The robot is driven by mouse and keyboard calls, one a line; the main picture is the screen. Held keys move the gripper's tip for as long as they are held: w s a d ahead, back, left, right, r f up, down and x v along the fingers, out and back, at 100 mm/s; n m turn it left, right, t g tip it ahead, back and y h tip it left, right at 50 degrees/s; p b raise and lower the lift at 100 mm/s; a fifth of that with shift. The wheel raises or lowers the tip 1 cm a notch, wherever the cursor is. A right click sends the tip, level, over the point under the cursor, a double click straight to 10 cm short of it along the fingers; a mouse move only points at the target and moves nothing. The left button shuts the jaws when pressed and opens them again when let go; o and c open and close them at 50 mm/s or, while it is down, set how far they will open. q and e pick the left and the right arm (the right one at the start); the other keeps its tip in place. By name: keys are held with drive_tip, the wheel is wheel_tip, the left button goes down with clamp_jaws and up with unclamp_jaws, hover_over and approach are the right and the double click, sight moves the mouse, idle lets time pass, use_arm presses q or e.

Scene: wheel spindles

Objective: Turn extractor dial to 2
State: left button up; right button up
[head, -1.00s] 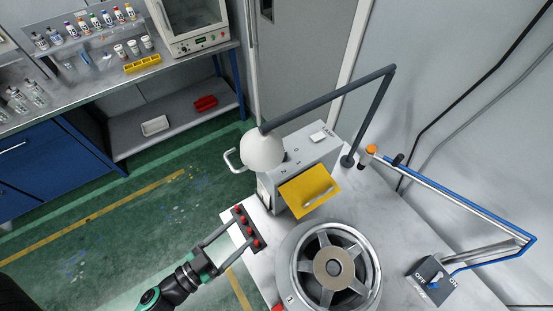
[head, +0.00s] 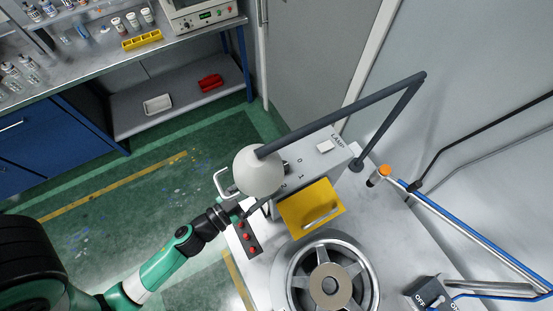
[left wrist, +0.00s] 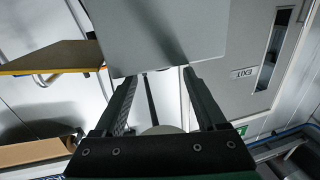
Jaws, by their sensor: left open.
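The light grey extractor box (head: 318,158) stands on the white bench, with the marks 0, 1 and 2 on its top face. The dial itself cannot be made out; the white round lamp head (head: 258,171) covers the area beside the marks. My left gripper (head: 262,207) is low at the box's left side, partly hidden under the lamp head. In the left wrist view, its fingers (left wrist: 158,74) are open and empty, with a plain grey box face (left wrist: 165,35) just beyond the tips. I cannot tell whether they touch it. My right gripper is not in view.
A yellow flap (head: 312,207) hangs on the box's front and shows in the wrist view (left wrist: 55,57). A red-button panel (head: 246,237) is just below my left gripper. A spoked wheel (head: 328,285) stands in front. The lamp's dark arm (head: 350,108) spans above the box.

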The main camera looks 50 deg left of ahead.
use_arm(q)
drive_tip(key=w, duration=0.5)
drive_tip(key=shift+a, duration=0.2)
drive_tip(key=shift+p, duration=0.3)
clamp_jaws()
